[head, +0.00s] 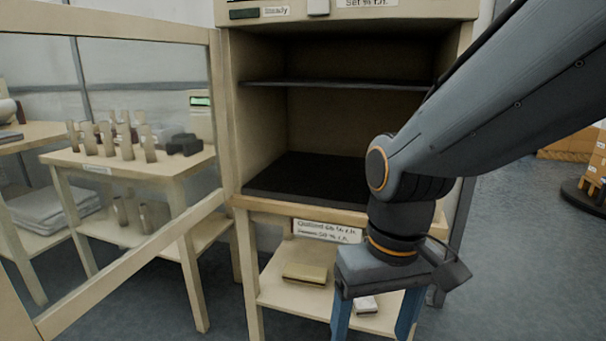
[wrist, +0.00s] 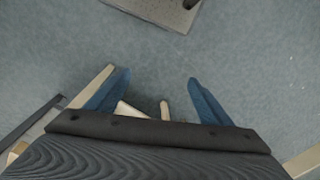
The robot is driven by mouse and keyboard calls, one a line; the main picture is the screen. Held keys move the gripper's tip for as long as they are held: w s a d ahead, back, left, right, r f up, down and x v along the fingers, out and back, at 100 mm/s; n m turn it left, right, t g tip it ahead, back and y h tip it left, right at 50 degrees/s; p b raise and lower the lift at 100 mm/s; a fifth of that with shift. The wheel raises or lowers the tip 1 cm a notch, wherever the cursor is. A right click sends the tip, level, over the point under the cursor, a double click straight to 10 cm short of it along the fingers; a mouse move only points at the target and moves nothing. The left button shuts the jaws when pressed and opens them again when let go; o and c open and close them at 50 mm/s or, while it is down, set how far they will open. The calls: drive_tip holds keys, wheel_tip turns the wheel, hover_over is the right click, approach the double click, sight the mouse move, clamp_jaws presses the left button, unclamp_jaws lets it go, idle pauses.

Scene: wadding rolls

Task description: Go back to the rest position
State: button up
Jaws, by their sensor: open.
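My gripper (head: 376,318) hangs pointing down in front of the cabinet's lower shelf in the head view. Its two blue fingers are spread wide with nothing held between them. In the wrist view the gripper (wrist: 160,95) shows its fingers apart over the grey-blue floor. My arm reaches in from the upper right of the head view and hides part of the cabinet's right side.
An open cabinet (head: 262,125) has empty dark shelves. Its lower shelf (head: 283,292) holds a tan block (head: 304,273) and a small white item (head: 366,305). A glazed door (head: 216,120) stands open at left, before a table (head: 190,165) with several cylinders.

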drive_tip(key=d+r+m+p, duration=0.2)
drive_tip(key=d+r+p, duration=0.7)
drive_tip(key=p, duration=0.8)
drive_tip(key=shift+m+h, duration=0.3)
drive_tip(key=shift+m, duration=0.1)
